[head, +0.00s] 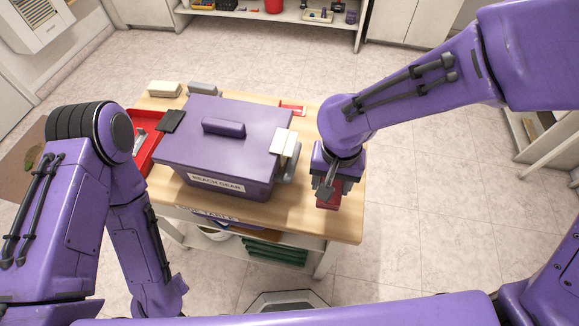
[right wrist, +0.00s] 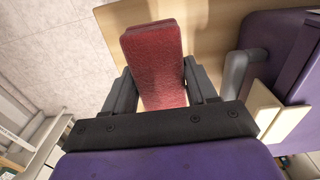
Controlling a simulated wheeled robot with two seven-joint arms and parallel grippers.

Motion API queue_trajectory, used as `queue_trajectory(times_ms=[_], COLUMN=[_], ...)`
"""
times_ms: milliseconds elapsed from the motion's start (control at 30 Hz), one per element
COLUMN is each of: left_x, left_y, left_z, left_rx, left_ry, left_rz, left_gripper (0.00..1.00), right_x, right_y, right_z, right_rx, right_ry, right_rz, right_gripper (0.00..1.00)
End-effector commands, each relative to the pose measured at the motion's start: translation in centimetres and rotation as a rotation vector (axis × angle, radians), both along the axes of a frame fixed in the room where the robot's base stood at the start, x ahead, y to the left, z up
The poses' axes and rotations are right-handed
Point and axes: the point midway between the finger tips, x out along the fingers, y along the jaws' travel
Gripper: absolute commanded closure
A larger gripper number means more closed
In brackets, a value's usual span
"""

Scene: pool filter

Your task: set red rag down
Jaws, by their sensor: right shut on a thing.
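The red rag (right wrist: 152,62) is a folded, dark red block of cloth. In the right wrist view it sits between the two dark fingers of my right gripper (right wrist: 150,88), which is shut on it. In the head view the rag (head: 329,196) shows below my right gripper (head: 326,187), over the right end of the wooden table (head: 285,219). I cannot tell whether the rag touches the tabletop. My left arm is at the left, and its gripper does not show.
A purple lidded box (head: 215,168) labelled "BEACH GEAR" fills the table's middle, left of my right gripper. A red tray (head: 146,125) is at the table's left. Pale blocks (head: 284,144) lie at the box's right edge. The table's front right corner is bare.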

Motion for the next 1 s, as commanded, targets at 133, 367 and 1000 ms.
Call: queue_trajectory(times_ms=[133, 367, 1000], left_x=[0.0, 0.0, 0.0], left_y=[0.0, 0.0, 0.0], left_z=[-0.4, -0.8, -1.1], left_rx=[0.0, 0.0, 0.0], left_ry=[0.0, 0.0, 0.0], left_rz=[0.0, 0.0, 0.0], left_gripper=[0.71, 0.71, 0.71], right_x=[-0.1, 0.0, 0.0], right_y=[-0.1, -0.2, -0.2], right_z=[-2.1, -6.3, -10.3], right_rx=[-0.001, -0.001, 0.001], right_ry=[0.005, 0.001, -0.001], right_rz=[-0.001, 0.0, -0.001], right_gripper=[0.67, 0.67, 0.33])
